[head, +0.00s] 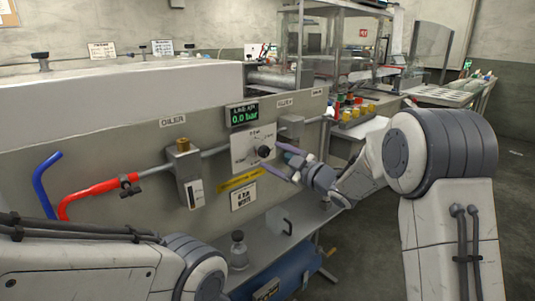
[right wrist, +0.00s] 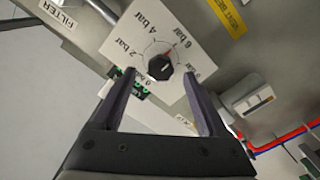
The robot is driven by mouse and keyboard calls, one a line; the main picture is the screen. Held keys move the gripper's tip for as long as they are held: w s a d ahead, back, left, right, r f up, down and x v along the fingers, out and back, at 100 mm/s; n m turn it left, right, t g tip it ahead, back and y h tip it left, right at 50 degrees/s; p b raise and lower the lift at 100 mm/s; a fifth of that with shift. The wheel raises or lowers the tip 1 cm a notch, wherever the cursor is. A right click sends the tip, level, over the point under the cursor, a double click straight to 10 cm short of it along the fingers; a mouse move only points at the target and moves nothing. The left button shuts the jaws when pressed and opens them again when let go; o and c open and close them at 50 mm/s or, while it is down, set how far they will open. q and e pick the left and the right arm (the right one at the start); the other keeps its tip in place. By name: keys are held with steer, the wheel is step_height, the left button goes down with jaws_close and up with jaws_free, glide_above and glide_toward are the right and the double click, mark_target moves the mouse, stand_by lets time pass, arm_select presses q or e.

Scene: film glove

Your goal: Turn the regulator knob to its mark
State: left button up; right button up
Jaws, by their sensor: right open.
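The black regulator knob (head: 264,152) sits on a white dial plate (head: 240,157) on the grey panel. In the right wrist view the knob (right wrist: 160,67) is seen face-on, with bar numbers around it and a small red mark (right wrist: 171,51) on the dial between 4 and 6 bar. Where the knob points is too small to tell for sure. My right gripper (head: 269,157) is open in front of the dial. In the right wrist view its fingers (right wrist: 158,76) stand either side of the knob, apart from it. My left gripper is out of view.
A display (head: 243,115) above the dial reads 0.0 bar. The oiler (head: 187,172) and red hose (head: 90,190) are left of the dial. A grey shelf (head: 275,235) with a black-capped bottle (head: 238,252) lies below. A rack of coloured-topped items (head: 356,113) stands behind right.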

steer(key=v, duration=0.6)
steer(key=shift+s+d, duration=0.15)
steer(key=shift+s, duration=0.05)
steer(key=s+a+f+m+g+h, duration=0.55)
steer(key=s+f+h, duration=0.2)
steer(key=s, duration=0.45)
steer(key=s+f+m+g+h, duration=0.1)
steer(key=s+f+g, duration=0.25)
steer(key=s, duration=0.95)
steer(key=s+f+m+g+h, duration=0.2)
steer(key=s+g, duration=0.3)
steer(key=s, duration=0.8)
step_height(320, 180, up, 24)
steer(key=s+p, duration=0.1)
steer(key=p, duration=2.3)
steer(key=shift+s+d+f, duration=0.2)
